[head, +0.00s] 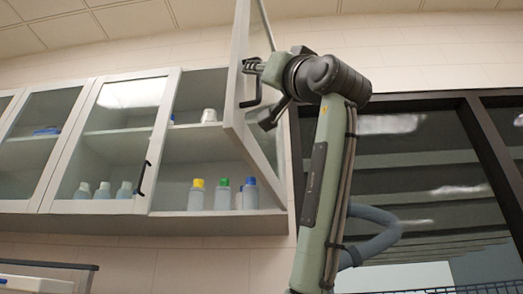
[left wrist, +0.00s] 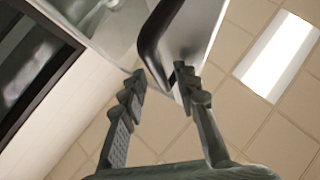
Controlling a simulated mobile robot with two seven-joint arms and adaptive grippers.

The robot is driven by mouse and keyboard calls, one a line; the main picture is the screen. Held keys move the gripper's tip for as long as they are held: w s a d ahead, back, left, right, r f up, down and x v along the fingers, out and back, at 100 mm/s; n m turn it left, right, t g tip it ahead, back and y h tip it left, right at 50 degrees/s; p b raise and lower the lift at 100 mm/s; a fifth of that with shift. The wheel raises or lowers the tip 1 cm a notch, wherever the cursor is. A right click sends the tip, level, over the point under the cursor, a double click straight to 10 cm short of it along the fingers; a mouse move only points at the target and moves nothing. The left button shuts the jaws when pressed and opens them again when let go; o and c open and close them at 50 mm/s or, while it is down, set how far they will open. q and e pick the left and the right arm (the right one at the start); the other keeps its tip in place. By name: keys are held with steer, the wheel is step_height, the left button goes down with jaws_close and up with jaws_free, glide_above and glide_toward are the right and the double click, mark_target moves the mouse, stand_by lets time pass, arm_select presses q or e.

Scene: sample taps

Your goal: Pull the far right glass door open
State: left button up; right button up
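The far right glass door (head: 237,100) stands swung out from the cabinet, seen nearly edge-on in the head view. Its black handle (head: 245,102) is on the outer face. My left gripper (head: 250,67) is at the upper part of this handle. In the left wrist view, the two fingers of the left gripper (left wrist: 158,88) are apart, and the black handle (left wrist: 150,42) reaches down between their tips. I cannot tell whether a finger touches it. The door's pale frame (left wrist: 203,35) shows behind the handle. My right gripper is not in view.
The opened cabinet holds yellow-, green- and blue-capped bottles (head: 197,195) on its bottom shelf and a white cup (head: 209,115) above. The neighbouring glass door (head: 109,140) is shut. A dark-framed window (head: 420,170) lies right of the cabinet, behind my arm.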

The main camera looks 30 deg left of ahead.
arm_select(q)
steer(key=v, duration=1.2)
steer(key=shift+a, duration=0.1)
stand_by(0.4)
